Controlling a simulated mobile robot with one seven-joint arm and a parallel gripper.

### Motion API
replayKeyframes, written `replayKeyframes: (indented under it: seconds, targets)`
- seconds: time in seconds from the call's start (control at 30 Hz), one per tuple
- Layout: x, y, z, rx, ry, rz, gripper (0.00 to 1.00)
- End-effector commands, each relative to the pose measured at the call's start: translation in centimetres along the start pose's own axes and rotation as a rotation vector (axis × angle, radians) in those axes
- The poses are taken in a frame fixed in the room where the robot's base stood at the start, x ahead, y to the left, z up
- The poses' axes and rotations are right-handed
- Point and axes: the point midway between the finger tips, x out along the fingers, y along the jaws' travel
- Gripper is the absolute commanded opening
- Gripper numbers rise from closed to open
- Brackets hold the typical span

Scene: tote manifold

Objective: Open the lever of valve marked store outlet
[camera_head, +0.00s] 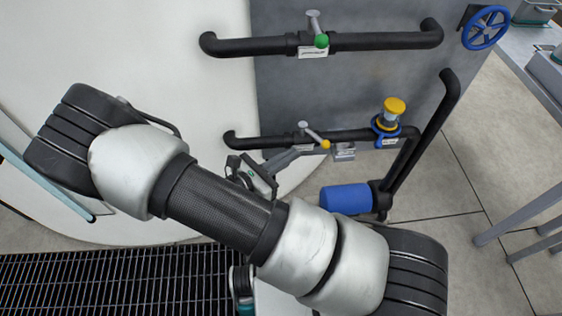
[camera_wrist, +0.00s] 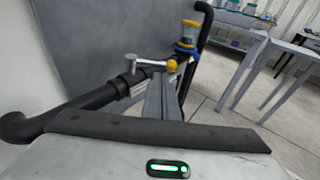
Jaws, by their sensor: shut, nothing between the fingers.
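The lower black pipe (camera_head: 270,141) carries a valve lever (camera_head: 314,133) with a yellow knob (camera_head: 326,144). The lever slants down to the right in the head view, and I cannot read any marking there. In the wrist view the same lever (camera_wrist: 150,62) lies across the picture, its yellow knob (camera_wrist: 171,66) just beyond my fingertips. My gripper (camera_head: 308,148) is shut and empty, close beside the lever; I cannot tell whether it touches. It also shows in the wrist view (camera_wrist: 164,78). An upper valve lever (camera_head: 316,25) has a green knob (camera_head: 321,41) and a white tag (camera_head: 312,53), too small to read.
A yellow-topped fitting with a blue collar (camera_head: 391,112) stands right of the lower lever. A blue cylinder (camera_head: 345,199) sits below, and a blue handwheel (camera_head: 485,28) is at top right. The white tank (camera_head: 160,40) is at left, with a floor grating (camera_head: 110,285) below.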

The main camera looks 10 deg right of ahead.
Motion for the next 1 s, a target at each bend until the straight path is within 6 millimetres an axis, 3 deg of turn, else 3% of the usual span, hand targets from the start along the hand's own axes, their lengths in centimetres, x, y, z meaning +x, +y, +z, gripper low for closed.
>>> replayKeyframes:
  seconds: [0.2,0.4,1.0]
  targets:
    - [4.7,-0.1,-0.2,-0.003,-0.001,-0.003,0.0]
    - [7.2,0.0,-0.1,-0.001,0.001,-0.001,0.0]
    - [8.1,0.0,0.0,-0.002,0.002,0.0,0.0]
